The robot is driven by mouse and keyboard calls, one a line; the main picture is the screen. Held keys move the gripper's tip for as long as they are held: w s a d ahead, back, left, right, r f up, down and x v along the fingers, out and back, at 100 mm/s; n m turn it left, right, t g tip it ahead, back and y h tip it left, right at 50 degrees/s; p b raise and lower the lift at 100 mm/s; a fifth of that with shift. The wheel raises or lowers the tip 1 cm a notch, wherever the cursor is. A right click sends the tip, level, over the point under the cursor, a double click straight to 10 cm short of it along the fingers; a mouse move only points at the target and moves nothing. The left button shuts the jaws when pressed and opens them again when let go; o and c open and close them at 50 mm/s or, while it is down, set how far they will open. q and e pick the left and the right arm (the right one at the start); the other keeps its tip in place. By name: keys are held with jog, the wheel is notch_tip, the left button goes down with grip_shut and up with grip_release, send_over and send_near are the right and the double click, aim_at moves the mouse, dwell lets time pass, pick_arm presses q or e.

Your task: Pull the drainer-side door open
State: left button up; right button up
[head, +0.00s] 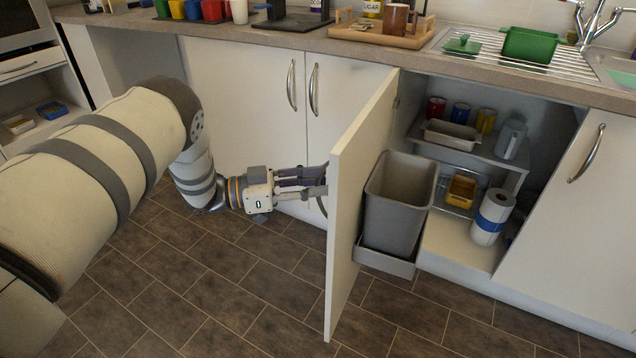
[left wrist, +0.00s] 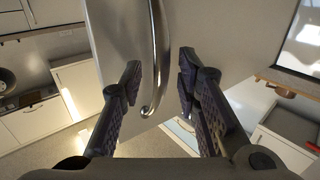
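The drainer-side door (head: 350,190) is a pale cabinet door below the metal drainer (head: 560,62). It stands well open, swung out on its left edge, with a grey bin (head: 398,205) in a holder on its inner face. My left gripper (head: 318,180) is at the door's outer face, its fingertips partly hidden by the door edge. In the left wrist view the curved metal handle (left wrist: 158,45) runs between the two dark fingers (left wrist: 160,75), which stand apart with gaps at both sides. My right gripper is not in view.
Inside the cupboard are a shelf (head: 480,145) with tins and a tub, a yellow box (head: 461,190) and a paper roll (head: 492,216). Closed doors (head: 245,100) stand to the left and another (head: 580,220) to the right. The tiled floor (head: 240,290) in front is clear.

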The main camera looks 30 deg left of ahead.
pick_arm(q)
jog(key=v, duration=1.1)
jog(key=shift+s, duration=0.1)
jog(key=d+f+n+t+y+p, duration=0.1)
jog(key=d+f+n+y+p, duration=0.1)
jog(key=d+f+n+y, duration=0.4)
jog(key=s+d+f+n+g+y+p, duration=0.25)
jog(key=s+d+f+g+y, duration=0.2)
jog(key=s+f, duration=0.6)
jog(key=s+d+r+n+g+y, duration=0.1)
jog(key=s+g, duration=0.4)
jog(key=s, duration=0.9)
jog(key=s+d+r+g+y+p, duration=0.1)
jog(key=s+g, duration=0.5)
jog(key=s, duration=0.9)
jog(key=d+y, duration=0.1)
jog(key=d, duration=0.1)
jog(key=shift+s+d+r+n, duration=0.35)
jog(key=shift+r, duration=0.05)
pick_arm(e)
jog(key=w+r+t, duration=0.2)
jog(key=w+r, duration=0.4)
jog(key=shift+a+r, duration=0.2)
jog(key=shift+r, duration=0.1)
